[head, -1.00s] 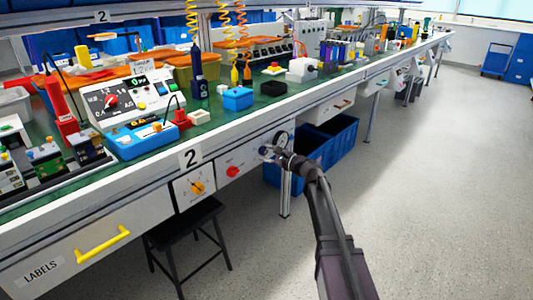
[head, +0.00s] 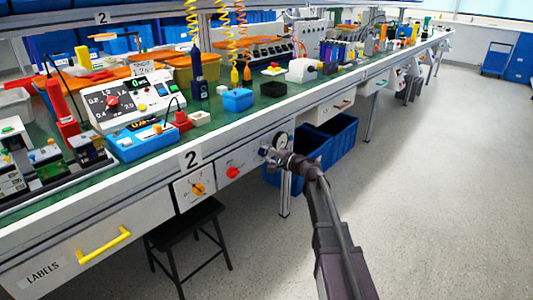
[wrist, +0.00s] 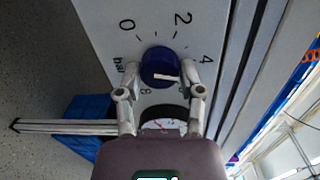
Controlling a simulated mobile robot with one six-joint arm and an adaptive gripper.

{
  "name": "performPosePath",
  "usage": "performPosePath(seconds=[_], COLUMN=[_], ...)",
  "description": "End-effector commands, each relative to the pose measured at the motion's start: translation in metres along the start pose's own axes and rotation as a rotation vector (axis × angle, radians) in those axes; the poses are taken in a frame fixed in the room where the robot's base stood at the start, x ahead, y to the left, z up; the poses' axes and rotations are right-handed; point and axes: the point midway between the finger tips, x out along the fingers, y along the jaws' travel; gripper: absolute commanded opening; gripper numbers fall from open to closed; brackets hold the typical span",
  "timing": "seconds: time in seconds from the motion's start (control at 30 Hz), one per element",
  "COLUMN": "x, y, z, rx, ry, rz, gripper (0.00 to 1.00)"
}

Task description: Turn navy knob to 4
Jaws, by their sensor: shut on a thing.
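The navy knob (wrist: 158,62) sits on a pale panel marked 0, 2, 4 and "bar" in the wrist view. The 4 is at upper right of the knob, partly near my right finger. A white pointer mark on the knob lies nearly level in the picture; I cannot tell exactly which number it meets. My gripper (wrist: 168,71) has one finger on each side of the knob and is shut on it. In the head view my gripper (head: 270,154) is at the bench's front panel, largely hiding the knob.
A round gauge (head: 281,139) is just above my gripper. A red knob (head: 232,172) and a yellow-orange knob (head: 198,188) are to the left on the same front. Blue bins (head: 335,140) stand under the bench, and a black stool (head: 185,230) is at left.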

Motion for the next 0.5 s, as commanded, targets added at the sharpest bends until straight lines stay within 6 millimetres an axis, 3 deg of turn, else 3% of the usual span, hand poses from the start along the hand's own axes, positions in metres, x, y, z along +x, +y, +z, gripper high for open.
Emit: performPosePath(seconds=[0.5], x=[0.0028], y=[-0.0016], z=[-0.0009], rx=[-0.256], ry=[0.014], rz=[0.009], gripper=[0.02])
